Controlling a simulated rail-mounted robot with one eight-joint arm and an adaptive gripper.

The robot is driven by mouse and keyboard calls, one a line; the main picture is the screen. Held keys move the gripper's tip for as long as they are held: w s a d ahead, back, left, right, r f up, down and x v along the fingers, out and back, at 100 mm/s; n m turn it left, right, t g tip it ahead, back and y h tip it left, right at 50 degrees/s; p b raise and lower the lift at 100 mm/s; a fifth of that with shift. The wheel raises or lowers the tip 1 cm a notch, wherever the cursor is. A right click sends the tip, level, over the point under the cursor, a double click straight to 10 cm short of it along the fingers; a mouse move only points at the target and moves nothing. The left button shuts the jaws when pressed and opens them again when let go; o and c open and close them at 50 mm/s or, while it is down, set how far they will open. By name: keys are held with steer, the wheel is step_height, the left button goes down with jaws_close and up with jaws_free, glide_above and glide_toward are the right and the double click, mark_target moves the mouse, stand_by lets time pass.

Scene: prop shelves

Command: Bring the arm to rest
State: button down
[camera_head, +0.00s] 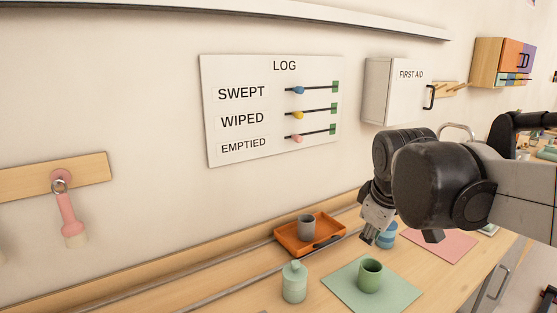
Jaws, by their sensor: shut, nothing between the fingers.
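My arm (440,185) reaches in from the right, its dark wrist bent so that my gripper (367,241) points down over the wooden counter. The gripper is shut and empty. It hangs near a blue jar (387,238), which it partly covers; I cannot tell whether they touch. A green cup (370,276) stands on a green mat (340,283) below and in front of the gripper.
An orange tray (284,244) holds a grey cup (305,228). A pale green bottle (294,284) stands nearby. A pink mat (452,246) lies right. The LOG board (222,150), first aid cabinet (390,90) and peg rail with a pink-handled tool (70,220) hang on the wall.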

steer(key=s+f+m+t, duration=0.1)
steer(key=s+f+m, duration=0.2)
steer(key=s, duration=0.4)
steer(key=s+f+m+t, duration=0.1)
steer(key=s+f+m, duration=0.3)
steer(key=s+m, duration=0.2)
steer(key=shift+s+d+f+y, duration=0.25)
steer(key=shift+s+d+y, duration=0.1)
steer(key=shift+s, duration=0.85)
